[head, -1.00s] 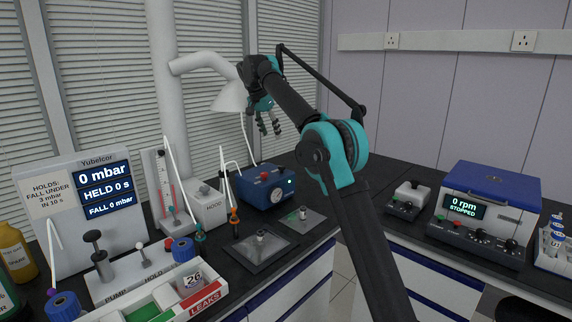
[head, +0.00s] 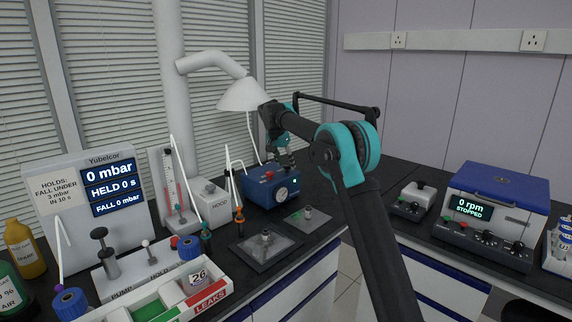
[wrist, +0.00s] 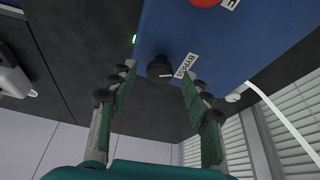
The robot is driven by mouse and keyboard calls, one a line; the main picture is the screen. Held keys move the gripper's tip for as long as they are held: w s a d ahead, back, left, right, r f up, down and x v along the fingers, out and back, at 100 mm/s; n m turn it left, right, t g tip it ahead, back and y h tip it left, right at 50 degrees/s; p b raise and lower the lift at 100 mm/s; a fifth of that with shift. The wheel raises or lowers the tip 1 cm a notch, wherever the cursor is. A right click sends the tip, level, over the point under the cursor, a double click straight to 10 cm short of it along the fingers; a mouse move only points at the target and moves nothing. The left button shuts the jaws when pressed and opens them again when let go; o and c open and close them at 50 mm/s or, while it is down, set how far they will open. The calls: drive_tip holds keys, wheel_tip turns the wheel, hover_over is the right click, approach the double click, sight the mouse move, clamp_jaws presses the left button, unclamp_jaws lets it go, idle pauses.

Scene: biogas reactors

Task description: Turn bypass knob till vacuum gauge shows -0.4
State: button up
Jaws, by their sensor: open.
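The blue pump box (head: 261,193) stands on the dark bench, with a white round gauge (head: 282,193) on its front. The gauge reading is too small to make out. My gripper (head: 285,160) is above the box in the head view, pointing down. In the wrist view the black bypass knob (wrist: 160,68) sits on the blue box face beside a white BYPASS label (wrist: 186,65). My gripper (wrist: 158,78) is open there. The knob appears between its fingertips with gaps on both sides, not gripped. The gauge does not show in the wrist view.
A red button (head: 269,176) is on top of the box. A HOOD box (head: 211,203) and bottles with tubes stand left of the pump. Flat plates (head: 262,248) lie in front. A centrifuge (head: 492,215) stands right.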

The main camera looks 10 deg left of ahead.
drive_tip(key=shift+f, duration=0.25)
clamp_jaws()
drive_tip(key=shift+d+n, duration=0.1)
drive_tip(key=shift+n, duration=0.2)
